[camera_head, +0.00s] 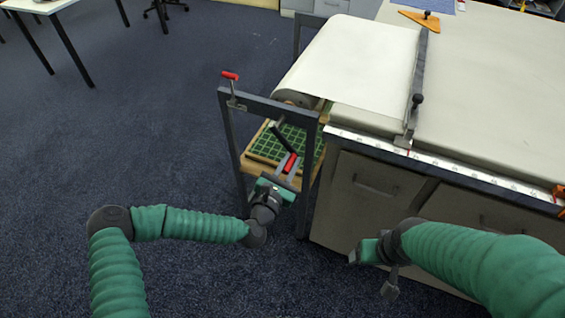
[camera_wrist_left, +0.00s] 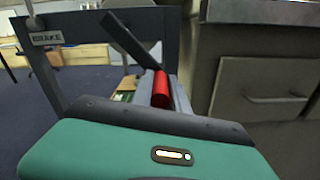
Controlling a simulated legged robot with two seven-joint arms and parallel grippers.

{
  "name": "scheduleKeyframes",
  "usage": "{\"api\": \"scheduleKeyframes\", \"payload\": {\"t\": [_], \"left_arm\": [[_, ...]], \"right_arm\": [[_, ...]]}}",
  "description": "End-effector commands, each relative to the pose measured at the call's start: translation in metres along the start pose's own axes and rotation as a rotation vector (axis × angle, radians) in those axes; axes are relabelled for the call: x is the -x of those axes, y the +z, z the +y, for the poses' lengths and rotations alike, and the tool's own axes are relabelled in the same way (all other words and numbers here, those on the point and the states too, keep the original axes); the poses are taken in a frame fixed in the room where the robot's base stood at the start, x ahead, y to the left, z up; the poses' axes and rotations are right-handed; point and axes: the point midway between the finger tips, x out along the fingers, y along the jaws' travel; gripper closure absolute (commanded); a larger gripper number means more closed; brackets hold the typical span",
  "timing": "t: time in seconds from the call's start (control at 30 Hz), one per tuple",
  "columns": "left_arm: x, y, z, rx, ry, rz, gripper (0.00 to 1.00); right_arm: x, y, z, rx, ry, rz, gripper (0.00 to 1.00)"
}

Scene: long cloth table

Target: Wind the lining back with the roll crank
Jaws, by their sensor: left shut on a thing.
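The roll crank has a dark arm (camera_head: 281,137) and a red handle (camera_head: 291,163), on the near side of the grey roll stand (camera_head: 265,105). My left gripper (camera_head: 286,168) is shut on the red handle, which is low, below the frame's top bar. The left wrist view shows the handle (camera_wrist_left: 161,86) between the grey fingers. The white lining (camera_head: 355,55) runs from the roll (camera_head: 295,97) onto the table's left end. My right gripper (camera_head: 372,268) hangs apart from everything, in front of the cabinet; its finger gap is unclear.
A red-tipped brake lever (camera_head: 231,80) stands on the frame's left corner. A dark bar with a knob (camera_head: 416,99) crosses the lining's right edge. A green gridded board (camera_head: 295,140) lies on the stand's lower shelf. The tabletop (camera_head: 490,100) to the right is mostly clear.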

Motion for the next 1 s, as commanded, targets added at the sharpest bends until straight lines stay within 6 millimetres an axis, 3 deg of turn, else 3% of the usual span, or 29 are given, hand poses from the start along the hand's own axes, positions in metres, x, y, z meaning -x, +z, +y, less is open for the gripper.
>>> {"api": "scheduleKeyframes", "payload": {"t": [0.6, 1.0], "left_arm": [[0.001, 0.054, -0.018, 0.554, -0.004, -0.001, 1.00], [0.000, 0.073, -0.015, 0.738, -0.002, -0.004, 1.00]], "right_arm": [[0.011, -0.003, 0.000, 0.000, 0.000, 0.000, 0.23], [0.015, -0.004, 0.000, 0.000, 0.000, 0.000, 0.23]]}}
